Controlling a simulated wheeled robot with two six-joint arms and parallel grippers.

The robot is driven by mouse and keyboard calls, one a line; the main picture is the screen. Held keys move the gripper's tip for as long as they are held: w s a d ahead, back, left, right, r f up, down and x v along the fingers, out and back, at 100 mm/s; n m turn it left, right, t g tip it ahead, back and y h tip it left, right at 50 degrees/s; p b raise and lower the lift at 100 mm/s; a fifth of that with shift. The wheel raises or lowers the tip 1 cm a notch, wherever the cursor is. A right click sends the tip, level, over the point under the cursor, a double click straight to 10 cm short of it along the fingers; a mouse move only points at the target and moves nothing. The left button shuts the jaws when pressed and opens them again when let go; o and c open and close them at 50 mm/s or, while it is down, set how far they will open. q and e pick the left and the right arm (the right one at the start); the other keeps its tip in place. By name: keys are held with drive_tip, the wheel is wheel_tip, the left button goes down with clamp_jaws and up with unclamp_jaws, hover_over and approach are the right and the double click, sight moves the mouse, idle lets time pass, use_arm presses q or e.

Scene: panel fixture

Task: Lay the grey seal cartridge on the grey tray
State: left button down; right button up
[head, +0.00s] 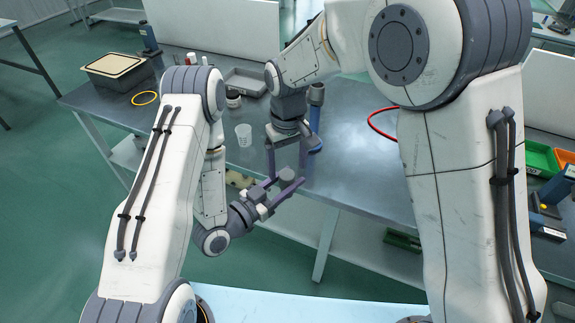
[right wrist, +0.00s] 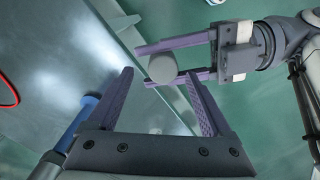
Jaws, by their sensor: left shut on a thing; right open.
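The grey seal cartridge (head: 287,174) is a short grey cylinder held in front of the table's near edge. My left gripper (head: 279,187) is shut on it; in the right wrist view the cartridge (right wrist: 162,69) shows its round end between the purple fingers of the left gripper (right wrist: 180,62). My right gripper (head: 287,172) points down and is open, its fingers on either side of the cartridge in the picture. Whether it touches the cartridge I cannot tell. The grey tray (head: 229,82) lies at the back of the table and looks empty in its visible part.
A clear cup (head: 243,135), a dark-lidded jar (head: 233,98), a blue upright tool (head: 315,120), a red ring (head: 377,124) and a yellow ring (head: 145,98) are on the table (head: 350,170). A beige-lidded bin (head: 114,68) stands at the far left.

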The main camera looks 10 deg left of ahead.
drive_tip(key=shift+f, duration=0.45)
drive_tip(key=shift+c, duration=0.3)
clamp_jaws()
use_arm(q)
drive_tip(key=shift+c, duration=1.4)
unclamp_jaws()
